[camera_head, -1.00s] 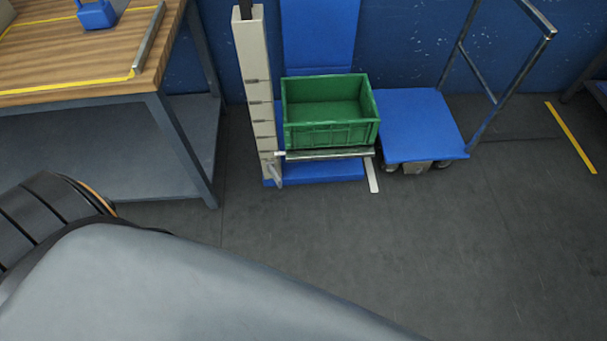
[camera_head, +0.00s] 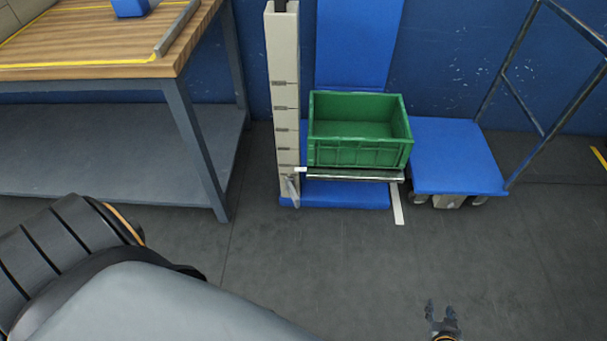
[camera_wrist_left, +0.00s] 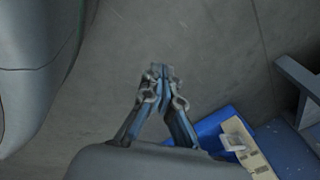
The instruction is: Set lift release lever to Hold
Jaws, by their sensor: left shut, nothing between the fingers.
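The lift has a beige notched post (camera_head: 284,100) and a blue base (camera_head: 345,196). A small silver lever (camera_head: 292,188) sits low on the post, pointing mostly down; its setting marks are too small to read. A green crate (camera_head: 360,152) rests above the lift's metal front bar (camera_head: 352,176). My left gripper (camera_wrist_left: 160,75) is shut and empty in the left wrist view, apart from the lift, whose post (camera_wrist_left: 248,150) shows at lower right. It is not seen in the head view. My right gripper (camera_head: 440,308) is open and empty over the floor.
A wood-topped workbench (camera_head: 100,45) with a lower shelf stands left of the lift. A blue trolley (camera_head: 455,158) with a metal handle stands close on its right. A blue wall is behind. The grey floor (camera_head: 330,255) in front is clear.

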